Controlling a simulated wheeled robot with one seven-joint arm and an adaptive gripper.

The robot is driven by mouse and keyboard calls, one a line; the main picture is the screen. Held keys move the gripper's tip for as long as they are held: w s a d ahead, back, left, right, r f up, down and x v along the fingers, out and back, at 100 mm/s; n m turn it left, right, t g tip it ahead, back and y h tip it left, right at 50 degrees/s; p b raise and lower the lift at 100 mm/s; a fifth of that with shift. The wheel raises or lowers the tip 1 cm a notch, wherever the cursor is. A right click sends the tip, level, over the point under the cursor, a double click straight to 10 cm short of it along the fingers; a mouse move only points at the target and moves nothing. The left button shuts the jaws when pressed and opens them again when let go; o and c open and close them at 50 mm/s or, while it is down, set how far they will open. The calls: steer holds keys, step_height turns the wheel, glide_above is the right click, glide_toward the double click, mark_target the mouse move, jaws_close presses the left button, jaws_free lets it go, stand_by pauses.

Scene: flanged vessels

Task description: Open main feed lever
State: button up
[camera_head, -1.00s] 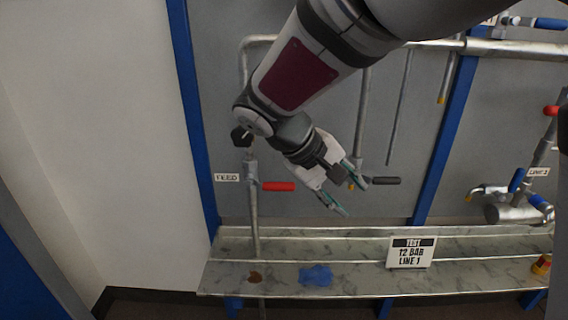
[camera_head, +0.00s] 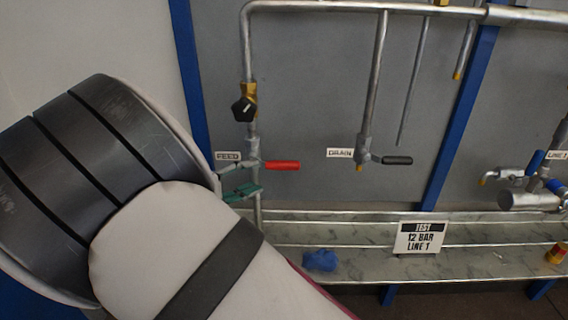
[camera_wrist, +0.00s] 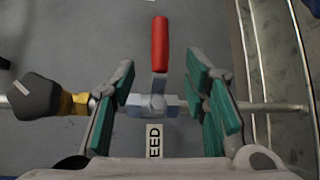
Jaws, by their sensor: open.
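The feed lever (camera_head: 281,165) has a red handle. It sticks out sideways to the right from the valve on the vertical feed pipe, square to the pipe, beside the FEED label (camera_head: 228,156). In the wrist view the red handle (camera_wrist: 160,45) points up from the valve body (camera_wrist: 153,105). My gripper (camera_wrist: 162,100) is open, with a teal-padded finger on each side of the valve and the handle's base; I see no clear contact with the handle. In the head view my gripper (camera_head: 246,180) is at the valve, partly hidden behind my arm.
A black knob (camera_head: 243,110) on a brass fitting sits above the feed valve. The black drain lever (camera_head: 397,160) is to the right. Below is a shelf (camera_head: 350,262) with a blue cloth (camera_head: 320,260) and a TEST sign (camera_head: 420,237).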

mark_target(278, 167)
steer(key=x, duration=1.1)
steer(key=shift+d, duration=0.15)
jaws_close()
